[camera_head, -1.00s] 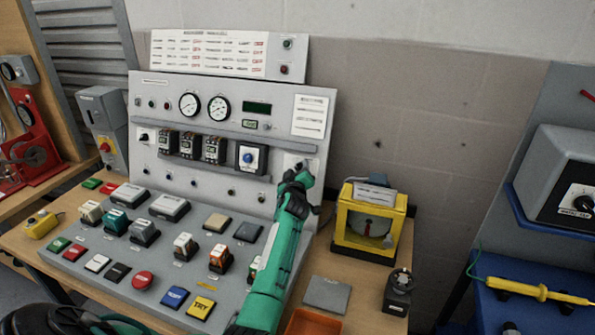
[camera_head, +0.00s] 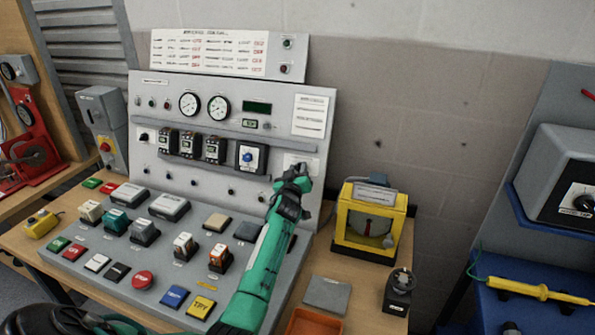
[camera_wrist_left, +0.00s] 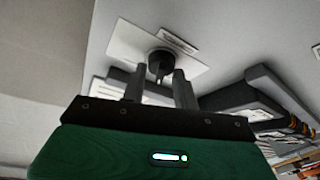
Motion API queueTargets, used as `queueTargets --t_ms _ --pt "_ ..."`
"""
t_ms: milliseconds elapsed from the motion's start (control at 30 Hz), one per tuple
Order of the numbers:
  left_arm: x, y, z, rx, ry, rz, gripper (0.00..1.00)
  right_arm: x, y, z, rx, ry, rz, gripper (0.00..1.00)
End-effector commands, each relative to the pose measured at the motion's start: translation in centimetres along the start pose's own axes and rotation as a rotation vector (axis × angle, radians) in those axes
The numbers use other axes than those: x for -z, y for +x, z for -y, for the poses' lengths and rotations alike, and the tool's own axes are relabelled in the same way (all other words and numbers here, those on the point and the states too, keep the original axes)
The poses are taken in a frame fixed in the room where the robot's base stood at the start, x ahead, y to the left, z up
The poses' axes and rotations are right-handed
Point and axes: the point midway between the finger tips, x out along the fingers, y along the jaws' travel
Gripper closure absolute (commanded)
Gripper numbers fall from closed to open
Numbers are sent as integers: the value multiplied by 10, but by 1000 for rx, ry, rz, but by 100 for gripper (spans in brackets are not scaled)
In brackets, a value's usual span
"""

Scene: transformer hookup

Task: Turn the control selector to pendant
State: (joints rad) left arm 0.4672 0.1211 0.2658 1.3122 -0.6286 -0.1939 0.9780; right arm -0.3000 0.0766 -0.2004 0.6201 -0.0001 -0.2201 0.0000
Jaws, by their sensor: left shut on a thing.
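The control selector is a black knob (camera_wrist_left: 160,64) on a white plate (camera_wrist_left: 128,44) on the upright panel, seen in the left wrist view. In the head view the plate (camera_head: 291,160) shows at the panel's lower right, and my arm hides most of the knob. My left gripper (camera_head: 301,171) reaches up to it from below. In the left wrist view the two fingers (camera_wrist_left: 159,84) stand on either side of the knob, shut on it. The label by the knob is too small to read. My right gripper is not in view.
The grey console (camera_head: 120,262) below carries several switches and buttons. A blue-knobbed selector (camera_head: 249,157) sits left of the gripper. A yellow-framed meter (camera_head: 368,222) stands close on the right. A grey square block (camera_head: 327,294) and a black device (camera_head: 398,292) lie on the table.

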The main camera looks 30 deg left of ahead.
Motion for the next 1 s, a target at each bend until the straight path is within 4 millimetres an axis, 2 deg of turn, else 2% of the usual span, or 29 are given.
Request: queueTargets --t_ms 1000 --pt "2 1 5 -396 838 5 93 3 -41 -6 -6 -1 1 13"
